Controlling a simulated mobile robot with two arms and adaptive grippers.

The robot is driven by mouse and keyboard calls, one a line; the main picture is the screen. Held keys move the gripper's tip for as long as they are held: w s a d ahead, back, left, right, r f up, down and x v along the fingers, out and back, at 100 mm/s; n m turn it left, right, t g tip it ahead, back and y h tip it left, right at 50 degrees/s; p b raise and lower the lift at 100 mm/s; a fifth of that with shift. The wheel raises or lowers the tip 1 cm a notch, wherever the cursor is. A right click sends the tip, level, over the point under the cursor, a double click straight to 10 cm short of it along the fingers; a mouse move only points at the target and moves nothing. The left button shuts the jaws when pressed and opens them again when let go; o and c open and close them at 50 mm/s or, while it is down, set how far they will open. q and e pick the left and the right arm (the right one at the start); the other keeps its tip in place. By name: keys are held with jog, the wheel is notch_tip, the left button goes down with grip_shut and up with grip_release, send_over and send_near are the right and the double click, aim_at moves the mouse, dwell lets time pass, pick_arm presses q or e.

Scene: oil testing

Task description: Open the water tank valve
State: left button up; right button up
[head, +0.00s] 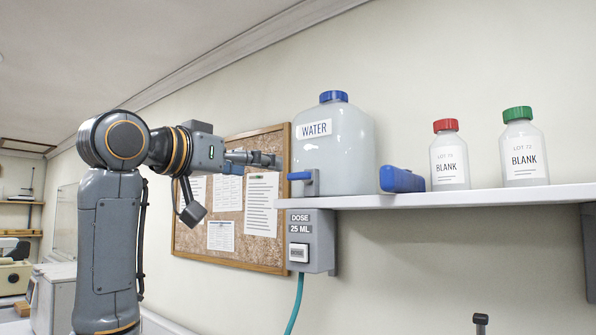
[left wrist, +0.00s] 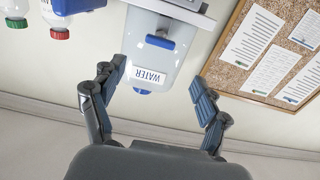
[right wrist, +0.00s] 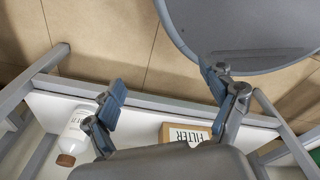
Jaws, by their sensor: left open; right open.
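The water tank (head: 345,150) is a translucent white jug with a blue cap and a WATER label, standing on the shelf. Its valve has a blue handle (head: 300,176) low on the tank's front. In the left wrist view the tank (left wrist: 168,68) appears upside down, with the blue valve handle (left wrist: 160,42) above the label. My left gripper (head: 264,159) is open and empty, left of the tank and apart from the handle. In the left wrist view its spread fingers (left wrist: 150,79) frame the tank. My right gripper (right wrist: 164,82) is open and empty, away from the tank.
The shelf (head: 450,199) also holds a blue object (head: 401,180), a red-capped bottle (head: 449,160) and a green-capped bottle (head: 524,150). A dose box (head: 310,250) hangs below. A corkboard (head: 228,215) is behind my left arm. The right wrist view shows a FILTER box (right wrist: 172,130) and white bottle (right wrist: 73,132).

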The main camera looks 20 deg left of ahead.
aim_at(296, 174)
pick_arm(q)
jog(key=p+x, duration=0.4)
jog(key=x, duration=0.6)
jog(key=shift+w+d, duration=0.1)
jog(key=shift+w, duration=0.05)
jog(key=shift+w+d, duration=0.15)
jog(key=shift+w, duration=0.25)
jog(key=shift+w+f, duration=0.1)
jog(key=shift+w, duration=0.05)
jog(key=shift+c, duration=0.7)
jog(key=c, duration=1)
pick_arm(e)
jog(key=r, duration=0.1)
jog(key=s+r, duration=0.1)
jog(key=r, duration=0.3)
jog(key=shift+s+a, duration=0.25)
jog(key=shift+a, duration=0.1)
